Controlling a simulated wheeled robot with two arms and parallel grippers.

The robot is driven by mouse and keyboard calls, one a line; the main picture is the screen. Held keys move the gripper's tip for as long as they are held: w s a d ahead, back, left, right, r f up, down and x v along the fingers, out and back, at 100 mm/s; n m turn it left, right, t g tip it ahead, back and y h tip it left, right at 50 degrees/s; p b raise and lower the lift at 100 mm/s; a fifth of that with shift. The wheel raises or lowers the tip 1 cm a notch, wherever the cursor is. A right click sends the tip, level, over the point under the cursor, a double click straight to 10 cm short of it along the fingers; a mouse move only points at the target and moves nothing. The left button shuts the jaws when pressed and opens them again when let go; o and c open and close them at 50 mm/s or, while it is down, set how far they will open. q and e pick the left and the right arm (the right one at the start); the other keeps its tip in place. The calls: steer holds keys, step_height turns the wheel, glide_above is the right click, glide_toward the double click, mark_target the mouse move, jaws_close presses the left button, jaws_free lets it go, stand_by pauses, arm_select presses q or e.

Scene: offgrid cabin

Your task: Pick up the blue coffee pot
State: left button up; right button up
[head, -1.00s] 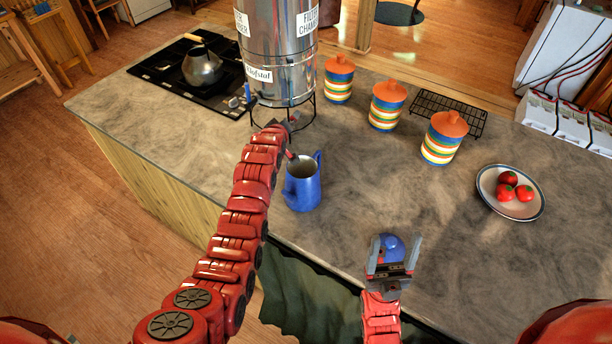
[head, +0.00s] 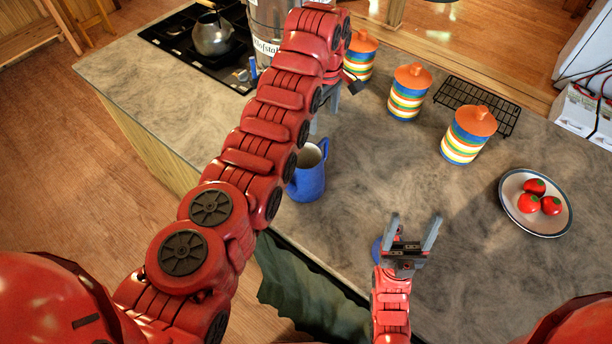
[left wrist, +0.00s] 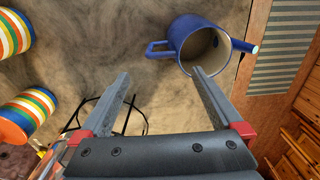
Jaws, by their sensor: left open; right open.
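The blue coffee pot (head: 307,180) stands open-topped and upright near the counter's front edge in the head view, its left side partly behind my left arm. In the left wrist view the pot (left wrist: 186,42) lies just beyond the fingertips, with its pale inside, handle and spout showing. My left gripper (head: 334,104) is above and behind the pot in the head view, mostly hidden by its arm. In the left wrist view its fingers (left wrist: 161,76) are apart and empty. My right gripper (head: 416,222) is open and empty, to the right of the pot.
A blue round object (head: 377,250) is partly hidden by my right gripper. Striped canisters (head: 405,101), a black rack (head: 478,100) and a plate of tomatoes (head: 508,205) are to the right. A metal filter tank (head: 264,20) and stove kettle (head: 212,36) are behind. Mid-counter is clear.

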mark_target(322, 141)
arm_select(q)
step_height(322, 141, down, 7)
steer(key=shift+r, duration=0.2)
step_height(322, 141, down, 6)
steer(key=shift+f+b, duration=0.1)
steer(key=shift+b, duration=0.9)
steer(key=c, duration=0.4)
jaws_close()
